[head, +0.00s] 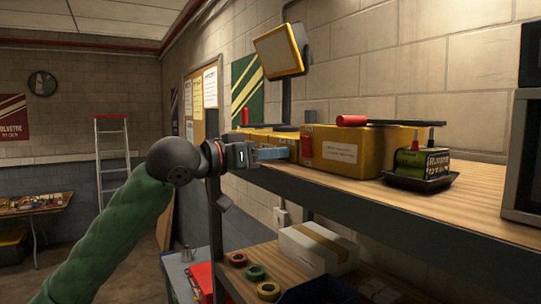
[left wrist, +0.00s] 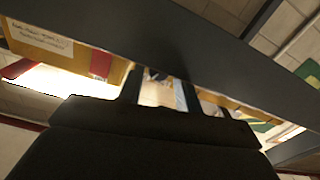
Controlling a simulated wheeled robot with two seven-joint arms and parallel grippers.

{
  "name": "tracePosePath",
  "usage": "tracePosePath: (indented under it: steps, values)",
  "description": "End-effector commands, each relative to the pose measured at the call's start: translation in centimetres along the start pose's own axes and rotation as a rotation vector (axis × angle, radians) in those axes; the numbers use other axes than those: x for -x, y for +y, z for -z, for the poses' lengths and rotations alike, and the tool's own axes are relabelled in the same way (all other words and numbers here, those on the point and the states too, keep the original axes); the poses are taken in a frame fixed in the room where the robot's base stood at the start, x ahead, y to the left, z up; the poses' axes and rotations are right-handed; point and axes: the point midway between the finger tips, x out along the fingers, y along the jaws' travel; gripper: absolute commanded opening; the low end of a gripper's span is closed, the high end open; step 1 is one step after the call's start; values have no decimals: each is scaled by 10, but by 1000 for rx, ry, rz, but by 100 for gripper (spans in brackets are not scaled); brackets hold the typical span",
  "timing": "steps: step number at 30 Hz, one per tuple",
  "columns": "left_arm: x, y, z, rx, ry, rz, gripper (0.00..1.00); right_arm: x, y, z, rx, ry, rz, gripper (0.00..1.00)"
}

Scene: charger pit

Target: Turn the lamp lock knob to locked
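The lamp (head: 280,50) is a square panel with a yellow frame on a dark pole above the shelf. A small red upright piece (head: 245,117) stands left of the pole, and a red piece (head: 306,147) sits at the yellow case's left end; I cannot tell whether either is the lock knob, or its setting. My left gripper (head: 268,154) is at the shelf's front edge, left of the yellow case, beside a blue part. In the left wrist view its dark fingers (left wrist: 163,92) stand apart with a gap between them. My right gripper is not in view.
The wooden shelf (head: 460,208) with a dark front edge carries a yellow case (head: 348,150), a red-handled tool (head: 380,121) and a green battery-like unit (head: 422,162). Below are a cardboard box (head: 318,248) and several tape rolls (head: 255,272). A ladder (head: 112,150) stands behind.

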Motion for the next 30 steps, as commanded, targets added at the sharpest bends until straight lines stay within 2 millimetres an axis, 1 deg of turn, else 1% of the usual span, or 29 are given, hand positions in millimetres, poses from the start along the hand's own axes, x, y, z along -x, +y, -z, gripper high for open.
tracePosePath:
  steps: [5,8,11,17,19,21,22,25,30]
  values:
    - [1,0,-1,0,-1,0,34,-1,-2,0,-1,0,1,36]
    - [6,-1,-3,-1,0,0,34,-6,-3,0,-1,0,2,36]
    - [18,-1,-4,-2,1,0,34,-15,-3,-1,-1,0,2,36]
    - [50,-2,-6,-2,1,3,34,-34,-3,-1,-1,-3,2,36]
    - [59,-1,-4,-1,1,1,34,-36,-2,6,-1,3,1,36]
    - [66,-2,-3,0,1,2,34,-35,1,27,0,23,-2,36]
    - [68,-2,-3,0,0,1,34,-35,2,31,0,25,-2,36]
    - [75,-1,-2,0,1,1,34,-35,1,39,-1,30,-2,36]
    - [79,-1,0,0,1,0,34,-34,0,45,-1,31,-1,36]
